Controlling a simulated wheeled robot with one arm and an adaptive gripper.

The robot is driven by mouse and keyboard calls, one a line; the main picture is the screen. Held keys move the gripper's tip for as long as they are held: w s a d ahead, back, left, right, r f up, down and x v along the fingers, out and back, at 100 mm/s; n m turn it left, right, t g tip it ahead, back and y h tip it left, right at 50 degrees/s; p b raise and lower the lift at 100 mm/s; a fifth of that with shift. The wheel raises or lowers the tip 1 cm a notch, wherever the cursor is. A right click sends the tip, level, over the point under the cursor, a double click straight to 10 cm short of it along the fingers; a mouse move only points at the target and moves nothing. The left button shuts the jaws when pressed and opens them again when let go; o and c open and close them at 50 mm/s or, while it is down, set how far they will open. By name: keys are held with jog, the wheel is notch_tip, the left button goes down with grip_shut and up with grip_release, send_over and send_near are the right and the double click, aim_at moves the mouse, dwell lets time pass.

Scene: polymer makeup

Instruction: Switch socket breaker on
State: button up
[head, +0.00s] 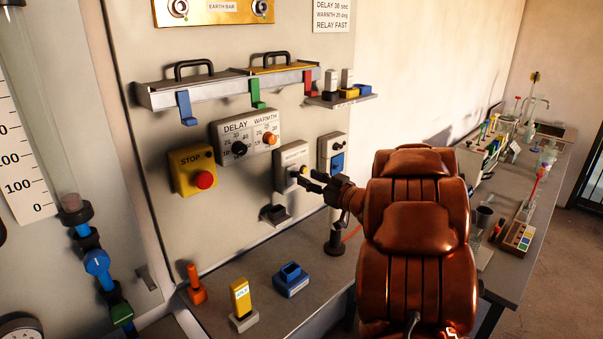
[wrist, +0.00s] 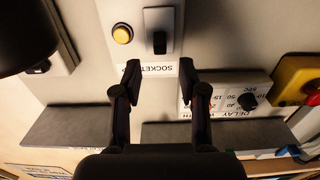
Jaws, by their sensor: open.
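The socket breaker panel (head: 290,158) is a pale box on the wall, partly hidden by my gripper in the head view. In the wrist view, which is upside down, a SOCKET label (wrist: 157,69) sits beside a dark switch (wrist: 160,42) on a pale plate. A round yellow lamp or button (wrist: 122,33) is beside the switch. My gripper (head: 308,181) is in front of the panel, open and empty. Its two fingers (wrist: 160,72) are apart, with the label between the tips and the switch just beyond. I cannot tell the switch's position or whether the fingers touch the panel.
The DELAY and WARMTH dial panel (head: 246,138) and the yellow STOP box with a red button (head: 204,180) are left of the socket panel. A box with a blue part (head: 337,162) is to the right. A blue holder (head: 291,280) stands below.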

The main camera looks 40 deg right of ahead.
aim_at(298, 173)
jog(key=shift+w+a+p, duration=0.15)
jog(key=shift+w+p, duration=0.1)
jog(key=shift+w, duration=0.7)
jog(key=shift+w+a+p, duration=0.1)
jog(key=shift+w+p, duration=0.15)
jog(key=shift+w, duration=0.65)
grip_shut()
